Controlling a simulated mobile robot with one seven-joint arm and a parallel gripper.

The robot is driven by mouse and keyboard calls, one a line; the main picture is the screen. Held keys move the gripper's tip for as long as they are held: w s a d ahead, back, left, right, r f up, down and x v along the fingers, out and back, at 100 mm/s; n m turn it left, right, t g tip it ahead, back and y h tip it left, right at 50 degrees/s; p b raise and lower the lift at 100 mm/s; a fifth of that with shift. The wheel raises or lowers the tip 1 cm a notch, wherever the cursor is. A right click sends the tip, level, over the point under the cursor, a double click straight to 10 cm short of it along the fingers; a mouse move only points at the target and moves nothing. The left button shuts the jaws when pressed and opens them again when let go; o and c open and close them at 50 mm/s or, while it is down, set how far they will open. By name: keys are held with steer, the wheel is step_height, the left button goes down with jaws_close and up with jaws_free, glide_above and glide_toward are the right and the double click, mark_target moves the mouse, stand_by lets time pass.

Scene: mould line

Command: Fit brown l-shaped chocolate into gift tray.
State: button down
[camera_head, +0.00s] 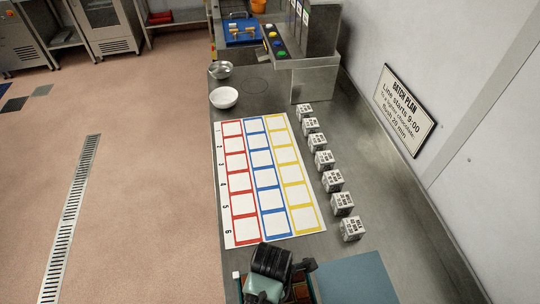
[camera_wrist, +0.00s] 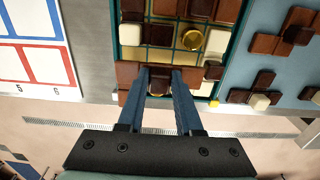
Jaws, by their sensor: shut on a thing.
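In the wrist view my gripper (camera_wrist: 159,78) has its two blue fingers closed on a brown chocolate piece (camera_wrist: 128,72) at the near edge of the gift tray. Its full L shape is partly hidden by the fingers. I cannot tell whether the held piece touches the tray floor. In the head view my gripper (camera_head: 298,268) is over the tray (camera_head: 317,290) at the bottom edge, mostly hidden by my arm.
A blue-grey mat (camera_head: 355,280) lies right of the tray, with loose brown, dark and white pieces (camera_wrist: 262,80) in the wrist view. A card with red, blue and yellow squares (camera_head: 233,239) lies beyond. Several white labelled cubes (camera_head: 352,229) line its right. Two bowls (camera_head: 223,97) stand farther back.

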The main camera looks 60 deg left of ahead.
steer(key=shift+f, duration=2.2)
steer(key=shift+f, duration=0.15)
steer(key=c, duration=0.6)
jaws_free()
step_height(320, 180, up, 12)
steer(key=shift+r, duration=0.2)
